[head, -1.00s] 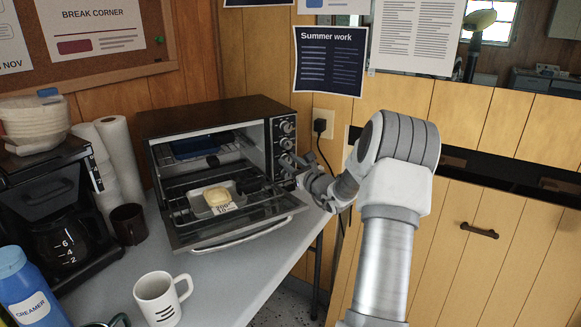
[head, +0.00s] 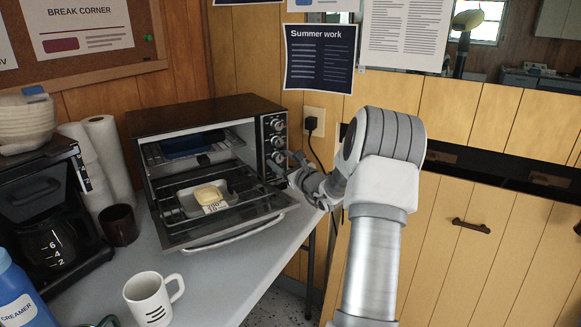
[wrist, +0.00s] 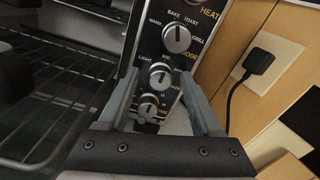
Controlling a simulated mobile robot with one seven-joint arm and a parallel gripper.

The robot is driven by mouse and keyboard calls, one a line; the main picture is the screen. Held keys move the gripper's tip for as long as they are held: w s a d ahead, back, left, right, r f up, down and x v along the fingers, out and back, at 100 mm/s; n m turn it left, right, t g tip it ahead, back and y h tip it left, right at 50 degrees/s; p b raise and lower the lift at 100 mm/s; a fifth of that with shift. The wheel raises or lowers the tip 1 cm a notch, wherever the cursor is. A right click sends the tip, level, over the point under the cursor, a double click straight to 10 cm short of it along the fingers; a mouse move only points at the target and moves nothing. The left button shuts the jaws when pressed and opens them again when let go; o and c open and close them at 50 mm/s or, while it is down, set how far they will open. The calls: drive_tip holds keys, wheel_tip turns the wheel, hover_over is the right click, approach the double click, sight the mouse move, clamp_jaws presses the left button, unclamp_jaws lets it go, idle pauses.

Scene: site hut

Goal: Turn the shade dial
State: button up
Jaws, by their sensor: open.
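The shade dial (wrist: 160,75) is a round grey knob on the toaster oven's dark control panel, with a "LIGHT" mark beside it; its name label is partly hidden by a finger. In the wrist view my gripper (wrist: 159,77) is open, with one fingertip on each side of this dial. I cannot tell whether either finger touches it. The mode dial (wrist: 176,38) sits above it, and another dial (wrist: 148,105) sits below, between the fingers and nearer the palm. In the head view my gripper (head: 288,168) is at the panel's lower right and hides part of it.
The toaster oven (head: 205,110) has its glass door (head: 230,222) folded down, with a tray and food inside. A black plug (head: 311,123) and cord are just right of the panel. A white mug (head: 148,297), dark cup (head: 120,224) and coffee maker (head: 45,200) stand left.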

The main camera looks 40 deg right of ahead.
drive_tip(key=s+a+p, duration=0.2)
drive_tip(key=s+p, duration=0.1)
drive_tip(key=s, duration=1.4)
